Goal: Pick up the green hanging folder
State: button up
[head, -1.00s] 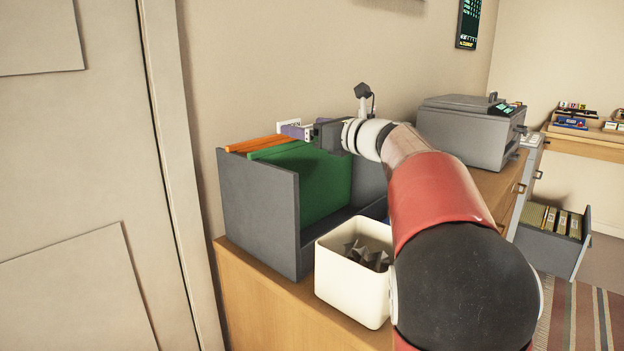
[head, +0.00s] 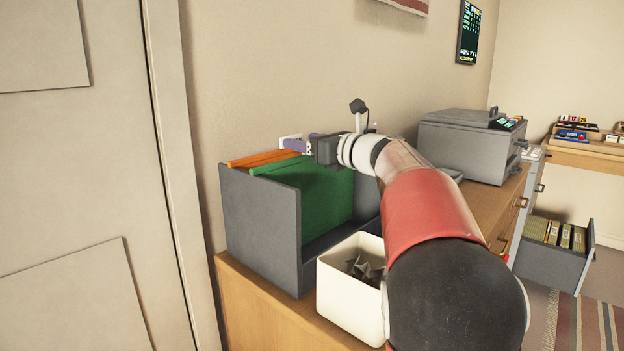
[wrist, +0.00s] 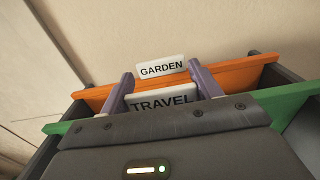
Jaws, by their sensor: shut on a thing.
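The green hanging folder (head: 328,195) hangs inside a dark grey open-fronted file box (head: 262,225), in front of an orange folder (head: 262,158). In the wrist view, the green folder's top edge (wrist: 288,108) carries a white tab reading TRAVEL (wrist: 160,101). The orange folder (wrist: 248,76) behind has a tab reading GARDEN. My gripper (head: 298,145) is at the folder's top edge, its purple fingers on either side of the TRAVEL tab, shut on the green folder. The folder still sits down in the box. My gripper body (wrist: 165,140) hides the folder's near middle in the wrist view.
A white bin (head: 345,300) with dark crumpled pieces stands right of the box on the wooden cabinet (head: 262,315). A grey printer (head: 465,145) is further right. The wall is close behind the box. A filing drawer (head: 555,255) stands open at far right.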

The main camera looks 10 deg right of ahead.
jog(key=shift+r, duration=0.1)
notch_tip(320, 180, up, 12)
jog(key=f+p, duration=0.1)
jog(key=p, duration=0.1)
jog(key=b+v, duration=0.1)
jog(key=v, duration=1.9)
jog(key=shift+r+b, duration=0.2)
jog(key=shift+b, duration=0.15)
